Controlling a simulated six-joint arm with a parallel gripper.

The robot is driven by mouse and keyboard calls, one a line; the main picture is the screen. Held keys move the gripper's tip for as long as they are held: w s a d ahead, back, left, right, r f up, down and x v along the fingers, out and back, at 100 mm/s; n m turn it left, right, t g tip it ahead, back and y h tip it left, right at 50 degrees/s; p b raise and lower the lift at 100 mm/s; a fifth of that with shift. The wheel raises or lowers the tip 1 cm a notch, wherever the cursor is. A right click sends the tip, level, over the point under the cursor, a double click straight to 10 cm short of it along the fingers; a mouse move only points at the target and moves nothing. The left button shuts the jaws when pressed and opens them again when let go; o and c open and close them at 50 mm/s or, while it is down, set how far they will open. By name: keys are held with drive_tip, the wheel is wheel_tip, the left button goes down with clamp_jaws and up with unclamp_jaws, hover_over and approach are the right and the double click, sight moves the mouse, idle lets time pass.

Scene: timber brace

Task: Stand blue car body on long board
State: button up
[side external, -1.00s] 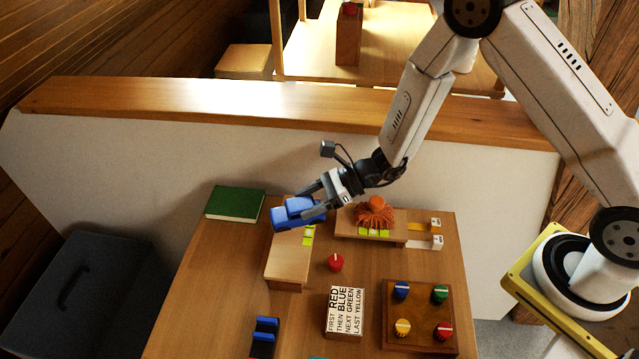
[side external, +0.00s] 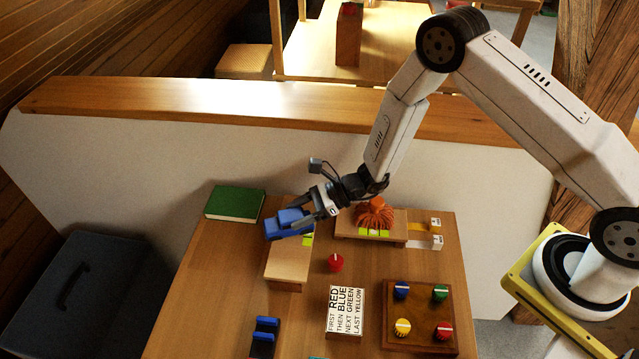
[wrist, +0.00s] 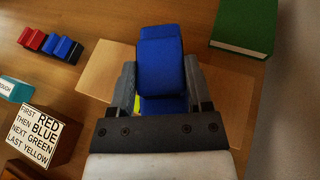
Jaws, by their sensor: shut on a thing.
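The blue car body (side external: 289,223) is held between the fingers of my gripper (side external: 310,212). My gripper is shut on it, over the far end of the long board (side external: 287,267), a light wooden plank on the table. Whether the car body touches the board cannot be told. A yellow-green marking (side external: 308,239) shows on the board beside the car body.
A second board (side external: 345,232) with an orange tasselled thing (side external: 375,214) stands to the right. A green book (side external: 235,203), red knob (side external: 336,263), sign block (side external: 344,312) and knob board (side external: 420,342) share the table (side external: 205,290). Blue and red pieces (side external: 265,335) lie in front.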

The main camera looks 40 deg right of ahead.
drive_tip(key=shift+f, duration=0.35)
drive_tip(key=shift+f, duration=0.1)
drive_tip(key=o, duration=1.3)
drive_tip(key=shift+s+d, duration=0.1)
drive_tip(key=shift+d, duration=0.05)
drive_tip(key=v, duration=1.1)
drive_tip(key=shift+d+r, duration=0.3)
drive_tip(key=shift+r, duration=0.1)
drive_tip(key=shift+s, duration=0.15)
